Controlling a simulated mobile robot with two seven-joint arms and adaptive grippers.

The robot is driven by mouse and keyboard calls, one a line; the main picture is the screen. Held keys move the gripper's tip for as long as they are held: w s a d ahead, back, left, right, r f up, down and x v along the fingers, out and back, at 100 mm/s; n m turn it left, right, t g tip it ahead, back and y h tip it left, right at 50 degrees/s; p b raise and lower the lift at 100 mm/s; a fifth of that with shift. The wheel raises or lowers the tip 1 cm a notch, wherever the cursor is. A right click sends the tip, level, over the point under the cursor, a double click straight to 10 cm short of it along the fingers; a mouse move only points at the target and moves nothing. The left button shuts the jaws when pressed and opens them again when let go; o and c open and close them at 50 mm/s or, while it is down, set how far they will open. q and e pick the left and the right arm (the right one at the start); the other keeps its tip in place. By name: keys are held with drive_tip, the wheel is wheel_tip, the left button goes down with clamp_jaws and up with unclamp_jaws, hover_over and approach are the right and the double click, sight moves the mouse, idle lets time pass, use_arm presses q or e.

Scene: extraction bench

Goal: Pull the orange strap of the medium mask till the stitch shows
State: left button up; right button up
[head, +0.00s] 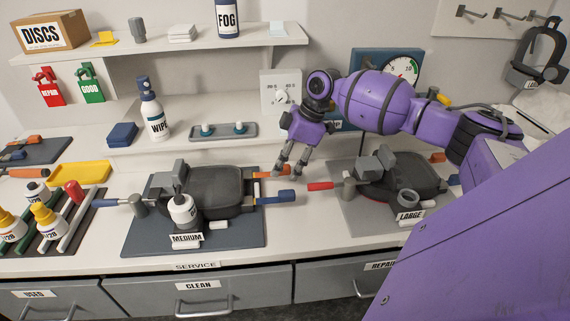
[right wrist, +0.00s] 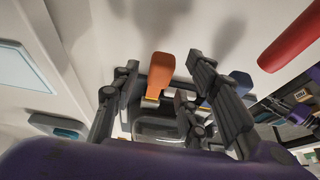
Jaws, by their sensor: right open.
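The medium mask (head: 215,185) lies on a dark mat, with its MEDIUM label (head: 186,239) in front. Its orange strap (head: 265,173) sticks out at the right, behind a blue strap (head: 274,197). My right gripper (head: 288,168) is open, pointing down at the orange strap's outer end. In the right wrist view the orange strap (right wrist: 161,72) shows between the two spread fingers (right wrist: 163,80), apart from both. A small pale part shows at its base; I cannot tell whether it is a stitch. My left gripper is not in view.
The large mask (head: 405,175) lies on another mat at right, its red strap (head: 321,186) reaching toward my gripper. A spray bottle (head: 153,112) and a small tray (head: 210,131) stand behind. Bottles in a rack (head: 75,215) stand at left.

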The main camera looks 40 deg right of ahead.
drive_tip(key=v, duration=1.1)
drive_tip(key=shift+r, duration=0.2)
drive_tip(key=shift+s+f, duration=0.1)
drive_tip(key=shift+s, duration=0.1)
